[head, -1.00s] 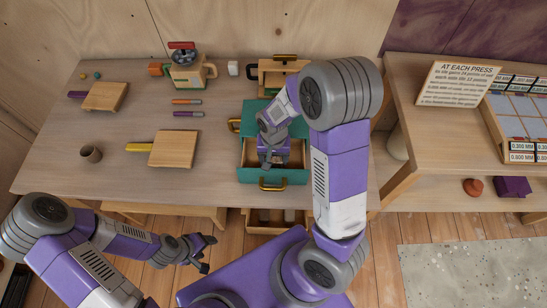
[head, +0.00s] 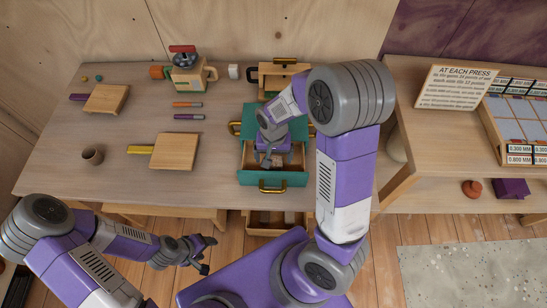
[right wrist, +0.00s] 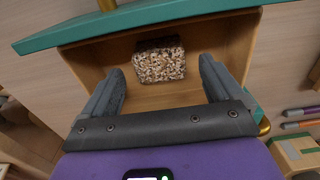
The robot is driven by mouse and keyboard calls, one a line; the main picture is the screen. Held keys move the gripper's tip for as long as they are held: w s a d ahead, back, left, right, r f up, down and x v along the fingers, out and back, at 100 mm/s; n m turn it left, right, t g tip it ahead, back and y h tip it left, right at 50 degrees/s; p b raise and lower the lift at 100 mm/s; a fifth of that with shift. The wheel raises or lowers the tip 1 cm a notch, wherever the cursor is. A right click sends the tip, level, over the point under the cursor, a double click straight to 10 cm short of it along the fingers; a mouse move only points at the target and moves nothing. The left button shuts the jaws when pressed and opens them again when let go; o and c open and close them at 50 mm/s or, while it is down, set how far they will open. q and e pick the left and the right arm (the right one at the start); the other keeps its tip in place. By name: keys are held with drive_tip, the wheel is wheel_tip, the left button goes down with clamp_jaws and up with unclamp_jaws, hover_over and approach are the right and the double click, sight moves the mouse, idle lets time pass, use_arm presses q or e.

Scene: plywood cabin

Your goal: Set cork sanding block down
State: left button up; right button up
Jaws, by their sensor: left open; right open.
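The cork sanding block (right wrist: 159,62) is a speckled brown block lying in the open drawer of the green box, near one drawer wall in the right wrist view. In the head view it shows small in the drawer (head: 277,160), below my gripper. My right gripper (right wrist: 164,85) is open, its two grey fingers spread with the block beyond and between them, apart from both. In the head view my right gripper (head: 268,160) is over the green box's drawer. My left gripper (head: 207,255) is open and empty in front of the table, away from the box.
The green box (head: 246,118) has brass handles and stands at the table's front right. Two wooden boards (head: 175,151) (head: 107,98), a brown cup (head: 93,156) and two markers (head: 188,104) lie left of it. A wooden holder (head: 190,77) stands behind. The table's front left is clear.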

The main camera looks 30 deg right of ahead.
sight(273, 159)
use_arm(q)
wheel_tip(273, 159, up, 3)
drive_tip(key=shift+f+p, duration=0.1)
drive_tip(key=shift+p, duration=1.05)
use_arm(e)
wheel_tip(273, 159, up, 9)
